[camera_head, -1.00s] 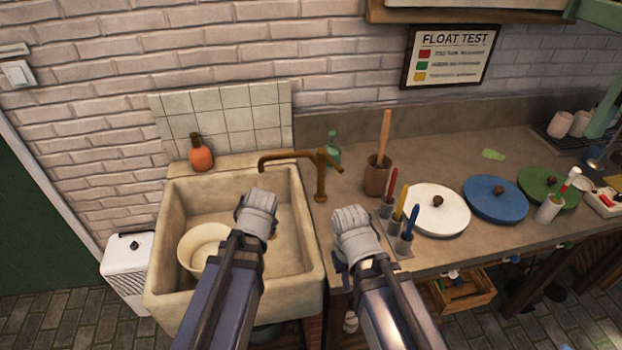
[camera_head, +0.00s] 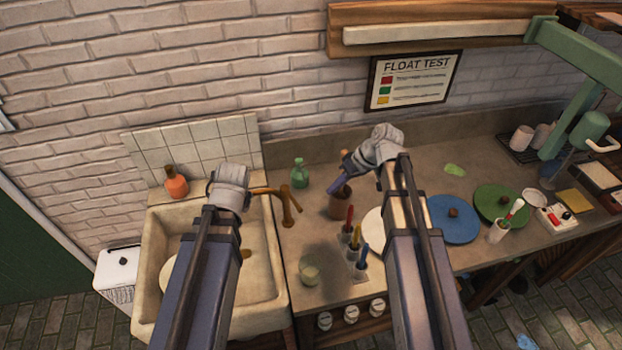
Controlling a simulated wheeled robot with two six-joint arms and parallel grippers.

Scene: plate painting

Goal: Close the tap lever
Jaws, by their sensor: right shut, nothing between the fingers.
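The brown tap (camera_head: 288,208) stands on the counter just right of the stone sink (camera_head: 268,285). Its spout reaches left toward the sink. Its lever is small at the top of the post, and I cannot tell its exact position. My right gripper (camera_head: 338,181) is shut and empty. It points left and down in front of the brown pot, right of the tap and apart from it. My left gripper (camera_head: 231,180) is over the sink's back, close to the spout's left end; its fingers are hidden behind the wrist.
A green bottle (camera_head: 300,174) stands behind the tap, and an orange bottle (camera_head: 176,184) on the sink's back ledge. A brown pot (camera_head: 341,206), several brushes in a holder (camera_head: 357,270) and a pale jar (camera_head: 310,272) stand to the right.

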